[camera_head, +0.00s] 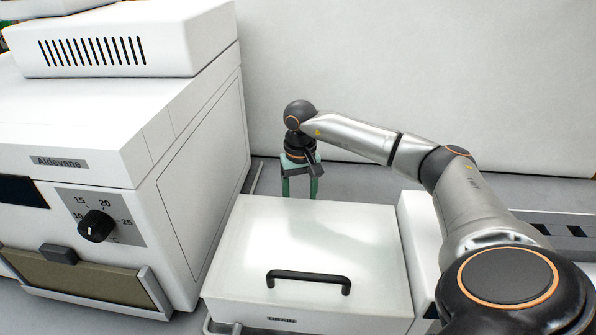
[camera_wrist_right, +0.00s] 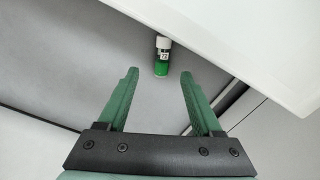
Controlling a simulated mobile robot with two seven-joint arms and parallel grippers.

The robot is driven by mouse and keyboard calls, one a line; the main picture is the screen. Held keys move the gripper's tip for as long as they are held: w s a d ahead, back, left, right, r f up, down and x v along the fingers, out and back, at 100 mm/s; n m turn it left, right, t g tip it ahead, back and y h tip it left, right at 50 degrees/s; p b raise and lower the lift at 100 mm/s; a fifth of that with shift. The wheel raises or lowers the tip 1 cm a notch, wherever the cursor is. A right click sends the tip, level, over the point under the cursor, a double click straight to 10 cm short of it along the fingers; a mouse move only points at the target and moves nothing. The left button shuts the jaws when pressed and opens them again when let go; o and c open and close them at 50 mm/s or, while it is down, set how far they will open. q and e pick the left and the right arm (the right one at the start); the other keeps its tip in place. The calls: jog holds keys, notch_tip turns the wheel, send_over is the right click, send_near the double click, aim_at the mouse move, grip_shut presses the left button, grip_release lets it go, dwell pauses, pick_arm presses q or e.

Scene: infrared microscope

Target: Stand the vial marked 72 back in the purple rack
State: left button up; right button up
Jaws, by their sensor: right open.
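The vial marked 72 (camera_wrist_right: 161,64) shows in the right wrist view, with a white cap, a white label and green contents. It is on the grey bench beside the white box's edge, seen side-on; I cannot tell surely whether it lies or stands. My right gripper (camera_wrist_right: 160,76) is open and empty, and the vial appears just beyond and between its fingertips, apart from both. In the head view the right gripper (camera_head: 300,186) points down behind the white box, which hides the vial. The purple rack and my left gripper are in neither view.
A white box (camera_head: 306,225) with a black handle (camera_head: 308,278) stands in front of the gripper. A large white instrument (camera_head: 75,120) with a dial stands at left. A pale wall (camera_head: 420,70) rises behind. A narrow bench strip (camera_head: 350,180) is clear behind the box.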

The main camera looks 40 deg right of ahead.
jog(key=f, duration=0.6)
jog(key=shift+s+a+f, duration=0.15)
jog(key=shift+a+f, duration=0.15)
grip_shut()
dwell(0.4)
